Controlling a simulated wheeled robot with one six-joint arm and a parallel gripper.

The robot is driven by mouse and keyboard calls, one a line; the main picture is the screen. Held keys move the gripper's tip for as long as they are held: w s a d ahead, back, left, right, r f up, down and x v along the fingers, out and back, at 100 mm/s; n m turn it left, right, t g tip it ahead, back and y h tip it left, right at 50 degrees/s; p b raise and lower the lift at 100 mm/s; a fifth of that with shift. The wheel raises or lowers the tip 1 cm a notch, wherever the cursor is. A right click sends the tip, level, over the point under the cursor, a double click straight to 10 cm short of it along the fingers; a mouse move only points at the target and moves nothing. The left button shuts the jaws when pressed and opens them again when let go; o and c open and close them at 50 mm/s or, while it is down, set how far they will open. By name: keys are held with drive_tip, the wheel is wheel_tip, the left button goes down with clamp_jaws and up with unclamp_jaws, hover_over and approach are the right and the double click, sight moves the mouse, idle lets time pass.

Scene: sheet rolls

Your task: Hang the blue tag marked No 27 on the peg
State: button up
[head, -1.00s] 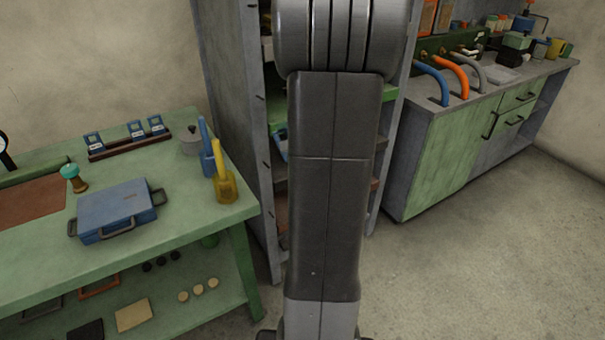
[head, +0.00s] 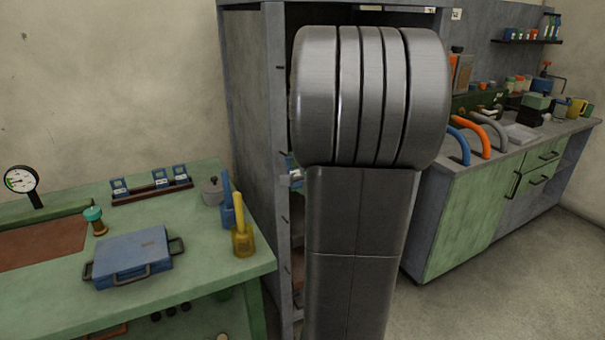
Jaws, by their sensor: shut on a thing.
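My gripper is not in view; only my own grey arm links show, filling the middle of the head view. I cannot make out a blue tag marked No 27 or a peg. A small blue and white thing (head: 295,177) shows at the edge of the open grey cabinet (head: 250,110), just left of my arm, too small to identify. My arm hides most of the cabinet's inside.
A green table (head: 215,255) at left holds a blue case (head: 132,257), a brown rack (head: 152,193) with small blue items, a grey pot (head: 213,191) and a yellow-handled holder (head: 243,240). A green-fronted counter (head: 475,225) with curved hoses stands right. Floor shows between.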

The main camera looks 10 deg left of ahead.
drive_tip(key=shift+w+a+f+p, duration=0.2)
drive_tip(key=shift+w+a, duration=0.5)
drive_tip(key=shift+w, duration=0.25)
drive_tip(key=shift+w+a+f+p, duration=0.1)
drive_tip(key=shift+w+a+f, duration=0.05)
drive_tip(key=shift+w+a, duration=0.7)
drive_tip(key=shift+w+a+f+p, duration=0.2)
drive_tip(key=shift+w+a, duration=0.35)
drive_tip(key=shift+w, duration=0.5)
drive_tip(key=o, duration=1)
drive_tip(key=shift+o, duration=0.2)
drive_tip(key=v, duration=1.3)
drive_tip(key=shift+s+d, duration=0.25)
drive_tip(key=shift+s, duration=0.05)
drive_tip(key=shift+r, duration=0.15)
